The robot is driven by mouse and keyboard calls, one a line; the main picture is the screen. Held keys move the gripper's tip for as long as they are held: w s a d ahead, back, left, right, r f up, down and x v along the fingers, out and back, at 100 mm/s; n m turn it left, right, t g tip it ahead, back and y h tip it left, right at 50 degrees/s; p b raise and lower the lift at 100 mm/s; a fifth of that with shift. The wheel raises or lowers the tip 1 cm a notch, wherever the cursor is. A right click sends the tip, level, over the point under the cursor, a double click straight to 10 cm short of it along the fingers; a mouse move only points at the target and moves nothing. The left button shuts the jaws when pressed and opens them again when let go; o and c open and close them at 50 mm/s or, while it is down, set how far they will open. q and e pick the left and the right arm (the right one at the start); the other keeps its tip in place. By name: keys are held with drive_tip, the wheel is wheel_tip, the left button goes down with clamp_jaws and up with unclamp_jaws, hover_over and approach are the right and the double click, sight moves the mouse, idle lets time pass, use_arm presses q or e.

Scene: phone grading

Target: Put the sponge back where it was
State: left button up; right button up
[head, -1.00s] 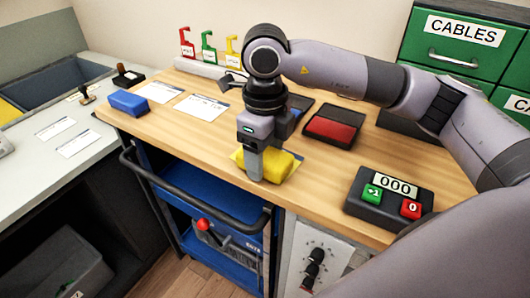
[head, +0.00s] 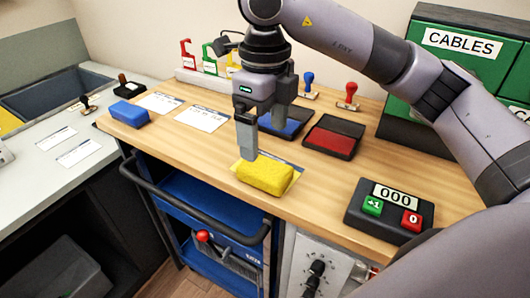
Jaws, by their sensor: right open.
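The yellow sponge (head: 265,177) lies near the front edge of the wooden bench top (head: 330,205), on a blue-edged flat sheet (head: 292,183) that shows around it. My right gripper (head: 262,140) is open and empty, pointing down, above and just behind the sponge. Its near finger overlaps the sponge's back edge in the picture; I cannot tell whether it touches. My left gripper is not in view.
A blue block (head: 129,113) and two paper cards (head: 202,114) lie to the left. Behind are a blue ink pad (head: 290,123), a red ink pad (head: 333,138) and two stamps (head: 348,97). A counter box (head: 388,210) stands front right.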

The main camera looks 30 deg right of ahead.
wheel_tip(320, 180, up, 4)
drive_tip(key=shift+f, duration=0.15)
drive_tip(key=shift+s, duration=0.1)
idle(0.5)
